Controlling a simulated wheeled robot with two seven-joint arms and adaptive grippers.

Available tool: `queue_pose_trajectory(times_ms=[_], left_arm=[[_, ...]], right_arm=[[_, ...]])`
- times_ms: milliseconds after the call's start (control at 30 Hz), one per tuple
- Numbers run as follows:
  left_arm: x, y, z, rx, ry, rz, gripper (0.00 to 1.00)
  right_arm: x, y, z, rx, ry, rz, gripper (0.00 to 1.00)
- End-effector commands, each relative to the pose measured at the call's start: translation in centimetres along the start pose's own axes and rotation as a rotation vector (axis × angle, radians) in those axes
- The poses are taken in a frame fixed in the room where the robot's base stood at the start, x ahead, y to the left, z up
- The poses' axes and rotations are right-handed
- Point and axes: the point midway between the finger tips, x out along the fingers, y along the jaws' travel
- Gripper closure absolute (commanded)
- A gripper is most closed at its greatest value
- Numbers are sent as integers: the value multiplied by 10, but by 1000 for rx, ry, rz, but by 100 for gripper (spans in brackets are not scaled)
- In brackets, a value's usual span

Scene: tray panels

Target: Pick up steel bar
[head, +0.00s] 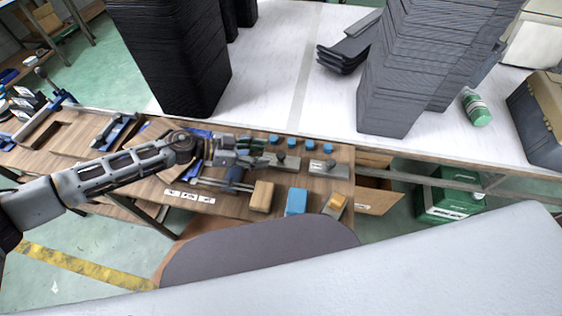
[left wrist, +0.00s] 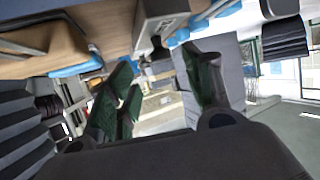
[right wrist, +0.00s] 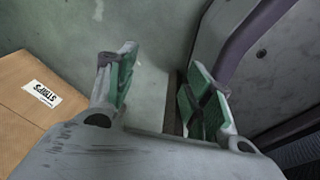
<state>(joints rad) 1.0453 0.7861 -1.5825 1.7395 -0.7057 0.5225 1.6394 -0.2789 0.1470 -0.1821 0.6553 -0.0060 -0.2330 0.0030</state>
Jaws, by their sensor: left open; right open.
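My left gripper (head: 258,152) is open above the wooden bench (head: 225,207) in the head view. In the left wrist view its green-padded fingers (left wrist: 165,78) are spread, with nothing held. A grey metal block with a dark knob (head: 288,163) lies just right of the fingertips; a similar one (head: 322,169) lies farther right. A grey block with a knob also shows beyond the fingers in the left wrist view (left wrist: 155,28). I cannot tell for certain which piece is the steel bar. My right gripper (right wrist: 160,78) is open and empty, and outside the head view.
A wooden block (head: 262,196), a blue block (head: 296,202) and several blue caps stand near the left gripper. Tall black stacks (head: 175,55) and grey stacks (head: 410,75) stand on the white table (head: 285,85). A cardboard box (right wrist: 30,115) is left of the right gripper.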

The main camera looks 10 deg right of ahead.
Motion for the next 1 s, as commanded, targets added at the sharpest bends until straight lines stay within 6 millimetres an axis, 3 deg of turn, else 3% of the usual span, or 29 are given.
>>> queue_pose_trajectory(times_ms=[267, 633, 1000], left_arm=[[13, 0, -2, 2, 1, 2, 49], [46, -1, -4, 1, 1, 0, 49], [52, -1, -3, 1, 0, -1, 49]], right_arm=[[1, 11, 5, -5, -6, 12, 48], [2, -1, -5, 1, 3, -1, 48], [2, -6, -10, 4, 8, -6, 48]])
